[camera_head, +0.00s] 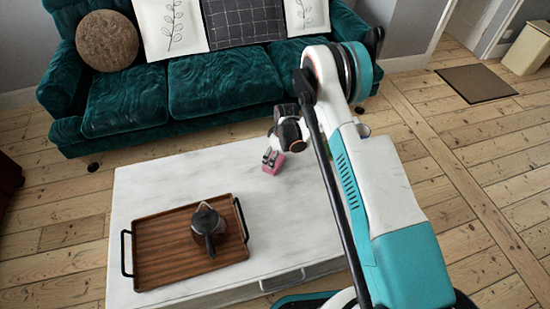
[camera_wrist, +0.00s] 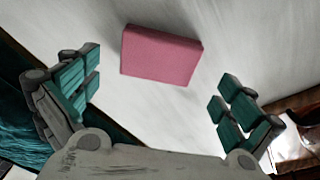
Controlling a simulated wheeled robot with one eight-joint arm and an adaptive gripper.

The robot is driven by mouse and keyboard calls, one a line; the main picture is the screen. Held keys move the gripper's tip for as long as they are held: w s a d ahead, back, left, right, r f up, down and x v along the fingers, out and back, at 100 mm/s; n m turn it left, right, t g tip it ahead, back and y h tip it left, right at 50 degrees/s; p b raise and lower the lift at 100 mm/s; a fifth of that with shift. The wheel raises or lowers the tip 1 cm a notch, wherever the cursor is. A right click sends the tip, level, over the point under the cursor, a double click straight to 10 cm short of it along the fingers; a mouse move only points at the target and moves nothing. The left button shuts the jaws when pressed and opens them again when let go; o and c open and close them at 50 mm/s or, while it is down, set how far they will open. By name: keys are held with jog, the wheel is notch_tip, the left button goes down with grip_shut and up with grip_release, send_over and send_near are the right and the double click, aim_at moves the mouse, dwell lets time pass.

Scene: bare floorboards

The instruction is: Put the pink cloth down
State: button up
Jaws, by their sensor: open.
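The pink cloth (camera_wrist: 160,56) looks like a folded block in the wrist view. It lies on the white marble-topped table (camera_head: 160,182), near the far edge in the head view, where part of it (camera_head: 273,163) shows just under my gripper. My gripper (camera_wrist: 168,95) is open, with its teal-padded fingers spread wide on either side. The cloth lies beyond the fingertips in the wrist view and neither finger touches it. In the head view my wrist hides part of the cloth.
A wooden tray (camera_head: 160,275) with black handles holds a dark pot (camera_head: 207,228) at the table's left front. A teal sofa (camera_head: 170,90) stands behind the table. The tabletop between the tray and the cloth is clear. A brown mat (camera_head: 476,84) lies on the floor at right.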

notch_tip(320, 180, up, 7)
jog(key=p, duration=0.2)
notch_tip(320, 180, up, 19)
jog(key=m+t, duration=0.1)
jog(key=m, duration=0.2)
send_over(278, 163)
jog(key=s+d, duration=0.2)
jog(key=d, duration=0.1)
jog(key=s+d+r+m+t, duration=0.1)
jog(key=s+d+r, duration=0.15)
jog(key=r, duration=0.45)
jog(key=s+d+r+m+t, duration=0.1)
jog(key=s+r, duration=0.3)
jog(key=r, duration=0.3)
jog(key=s+d+r+m+t, duration=0.1)
jog(key=s+d+r+m, duration=0.2)
jog(key=s+r, duration=0.65)
jog(key=s+d+m+t+h, duration=0.1)
jog(key=s+d+m+t, duration=0.1)
jog(key=s, duration=1.4)
jog(key=shift+d+f+m, duration=0.25)
jog(key=shift+d+m, duration=0.35)
jog(key=shift+d, duration=0.1)
